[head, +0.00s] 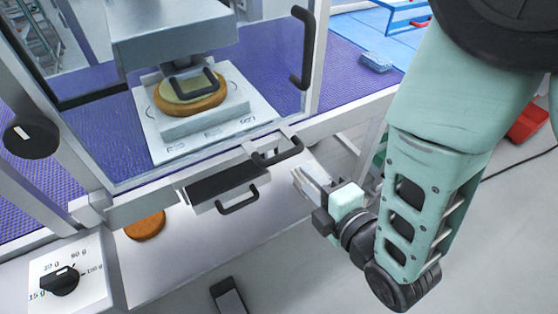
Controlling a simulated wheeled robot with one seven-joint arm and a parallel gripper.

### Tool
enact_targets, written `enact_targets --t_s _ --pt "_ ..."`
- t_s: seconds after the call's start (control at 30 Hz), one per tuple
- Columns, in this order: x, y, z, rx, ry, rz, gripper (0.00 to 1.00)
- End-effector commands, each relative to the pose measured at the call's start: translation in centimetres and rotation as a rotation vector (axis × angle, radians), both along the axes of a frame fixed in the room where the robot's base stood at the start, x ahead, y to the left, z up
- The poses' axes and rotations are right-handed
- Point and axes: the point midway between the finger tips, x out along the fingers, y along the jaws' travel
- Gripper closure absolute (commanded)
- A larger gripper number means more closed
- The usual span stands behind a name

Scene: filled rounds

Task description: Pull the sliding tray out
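A shallow sliding tray (218,181) with a dark top and a light front edge sticks out from the front of the machine. A black bar handle (238,200) is on its front. A second black handle (278,153) sits on a small grey bracket just to the right and behind. My gripper (303,182) is to the right of the tray, apart from its front handle and close to the second handle. Its pale fingers point left; whether they are open is too small to tell.
Inside the machine, a filled round (190,107) sits on a white block under a grey press (172,35). A door handle (303,48) stands upright above. A brown round (145,226) lies below left, near a dial (60,281). Floor at lower right looks clear.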

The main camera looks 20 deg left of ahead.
Motion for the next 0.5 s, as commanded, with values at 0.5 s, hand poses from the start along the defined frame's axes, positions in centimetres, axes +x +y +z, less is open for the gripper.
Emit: enact_targets --t_s 0.5 --pt "0.74 0.75 -0.83 0.004 -0.003 0.002 0.62"
